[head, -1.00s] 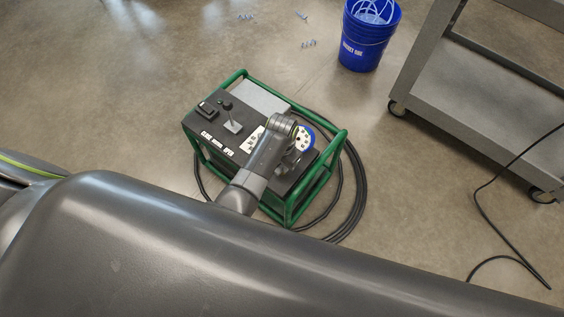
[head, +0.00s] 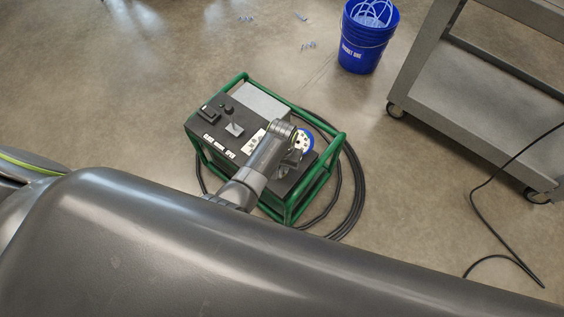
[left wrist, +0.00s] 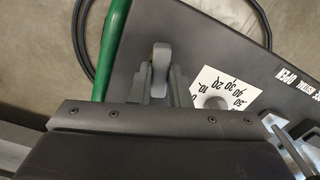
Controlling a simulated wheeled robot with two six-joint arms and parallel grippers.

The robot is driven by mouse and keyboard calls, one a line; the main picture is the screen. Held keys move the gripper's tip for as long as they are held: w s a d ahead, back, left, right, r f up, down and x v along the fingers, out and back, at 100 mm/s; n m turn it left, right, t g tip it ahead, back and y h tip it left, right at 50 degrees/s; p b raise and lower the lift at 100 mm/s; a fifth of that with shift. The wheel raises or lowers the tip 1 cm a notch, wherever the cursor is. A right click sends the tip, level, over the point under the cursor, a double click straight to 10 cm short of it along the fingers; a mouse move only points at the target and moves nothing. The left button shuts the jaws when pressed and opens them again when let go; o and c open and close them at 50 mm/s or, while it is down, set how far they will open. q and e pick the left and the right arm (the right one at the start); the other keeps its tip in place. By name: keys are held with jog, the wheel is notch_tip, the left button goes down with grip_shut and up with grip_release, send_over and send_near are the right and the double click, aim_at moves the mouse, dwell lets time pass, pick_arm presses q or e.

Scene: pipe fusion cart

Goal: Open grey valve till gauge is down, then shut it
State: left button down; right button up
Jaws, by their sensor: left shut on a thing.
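The grey valve handle (left wrist: 161,58) stands between the fingers of my left gripper (left wrist: 160,85) in the left wrist view. The left gripper also shows in the head view (head: 290,160), pointing down at the right part of the black panel, shut on the valve. The gripper hides the valve in the head view. The blue-rimmed gauge (head: 304,142) lies just beyond it, partly covered, and its needle cannot be read. A white plate with a numbered scale and grey knob (left wrist: 215,98) is beside the valve. My right gripper is not in view.
The green-framed power unit (head: 330,165) stands on the floor, with a lever (head: 234,129) on its panel. Black hoses (head: 357,185) coil around its right side. A blue bucket (head: 368,40) and a grey cart (head: 480,90) stand beyond. The floor to the upper left is mostly open.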

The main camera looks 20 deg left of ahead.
pick_arm(q)
jog(key=n+p, duration=0.2)
jog(key=n, duration=0.1)
jog(key=shift+r+n, duration=0.15)
jog(key=shift+n, duration=0.25)
jog(key=n+p, duration=0.1)
jog(key=n, duration=0.1)
jog(key=shift+n, duration=0.4)
jog(key=n+p, duration=0.1)
jog(key=n, duration=0.4)
jog(key=shift+n+p, duration=0.3)
jog(key=shift+n, duration=1)
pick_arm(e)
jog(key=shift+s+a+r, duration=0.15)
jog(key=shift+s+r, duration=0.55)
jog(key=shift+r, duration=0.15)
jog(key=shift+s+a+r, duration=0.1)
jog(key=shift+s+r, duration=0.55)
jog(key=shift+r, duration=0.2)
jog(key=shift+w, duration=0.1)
pick_arm(q)
jog(key=c, duration=1.4)
grip_release()
jog(key=shift+o, duration=0.2)
